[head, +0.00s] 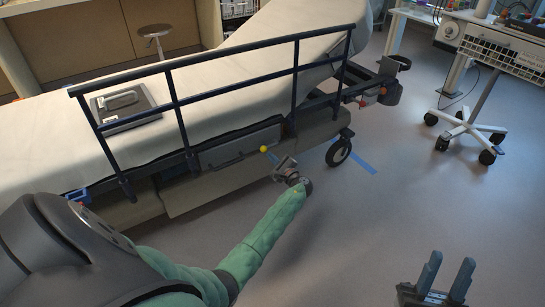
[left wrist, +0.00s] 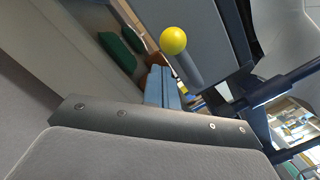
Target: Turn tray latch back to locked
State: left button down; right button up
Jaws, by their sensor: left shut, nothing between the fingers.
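The tray latch (head: 263,149) has a yellow ball knob and sits on the near side of the stretcher, below the rail. In the left wrist view the yellow knob (left wrist: 173,40) tops a grey lever (left wrist: 189,71) that stands at a slant, just beyond my fingers. My left gripper (head: 283,163) is close to the latch, a little right of and below it in the head view. Its blue fingers (left wrist: 165,88) are together and empty; I cannot tell whether they touch the lever. My right gripper (head: 443,276) is open and empty over the floor, at lower right.
The stretcher (head: 225,103) has a dark blue side rail (head: 235,50) above the latch. A grey case (head: 125,106) lies on its mattress. A wheeled cart (head: 467,121) stands at upper right. The floor between it and the stretcher is clear.

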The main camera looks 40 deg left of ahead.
pick_arm(q)
jog(key=shift+s+a+r+m+p, duration=0.2)
jog(key=shift+r+m+p, duration=0.25)
jog(key=shift+p, duration=0.6)
pick_arm(e)
jog(key=w+a+f+g+h, duration=0.1)
jog(key=w+f+g, duration=0.3)
jog(key=f, duration=0.7)
jog(key=w+a+f+g+h, duration=0.1)
jog(key=w+f+g, duration=0.3)
jog(key=f, duration=0.7)
jog(key=shift+a+f+m+g+h, duration=0.4)
jog(key=shift+a+g, duration=0.1)
jog(key=shift+a, duration=0.15)
jog(key=shift+s, duration=0.1)
